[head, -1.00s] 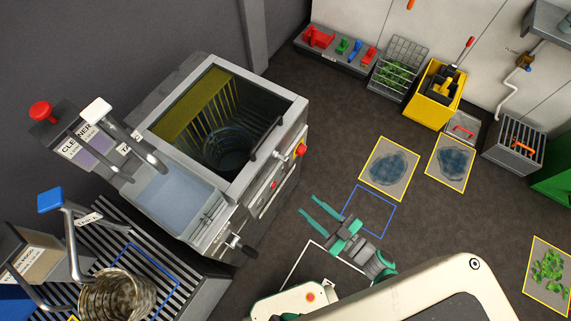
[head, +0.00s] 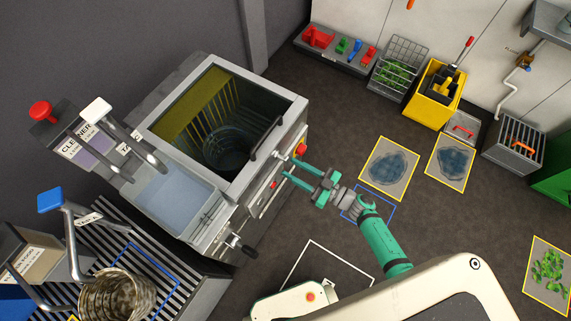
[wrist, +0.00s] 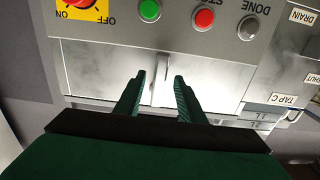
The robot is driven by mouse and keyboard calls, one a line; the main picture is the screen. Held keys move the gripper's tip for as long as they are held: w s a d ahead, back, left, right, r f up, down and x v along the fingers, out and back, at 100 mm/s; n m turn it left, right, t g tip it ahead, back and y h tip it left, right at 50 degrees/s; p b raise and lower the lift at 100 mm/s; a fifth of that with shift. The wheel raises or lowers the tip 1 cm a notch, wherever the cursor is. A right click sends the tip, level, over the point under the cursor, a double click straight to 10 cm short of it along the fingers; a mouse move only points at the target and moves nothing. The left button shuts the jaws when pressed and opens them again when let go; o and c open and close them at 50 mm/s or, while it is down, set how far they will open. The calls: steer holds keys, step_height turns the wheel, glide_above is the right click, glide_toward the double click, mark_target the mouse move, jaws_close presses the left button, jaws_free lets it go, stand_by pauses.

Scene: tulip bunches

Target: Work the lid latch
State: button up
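My gripper (head: 289,166) is open, its two green fingers pointing at the front of the grey machine (head: 222,190). In the wrist view a short grey upright bar (wrist: 161,66) stands on a bright metal panel, between and just beyond the fingertips (wrist: 159,79). It looks like a latch lever, but no label on it can be read. The fingers are apart with nothing held; whether they touch the bar cannot be told. The machine's top is open on a dark basin, with a dark bar handle (head: 266,139) on its right rim.
A red ON/OFF knob (wrist: 80,3) on yellow, a green button (wrist: 149,10), a red button (wrist: 204,18) and a grey DONE button (wrist: 250,27) sit just above the bar. A black-handled valve (head: 238,243) juts out lower left.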

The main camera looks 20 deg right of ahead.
mark_target(288, 167)
steer(key=x, duration=0.3)
steer(key=shift+w+a, duration=0.2)
steer(key=shift+s, duration=0.1)
steer(key=shift+c, duration=0.6)
jaws_close()
steer(key=shift+a, duration=0.1)
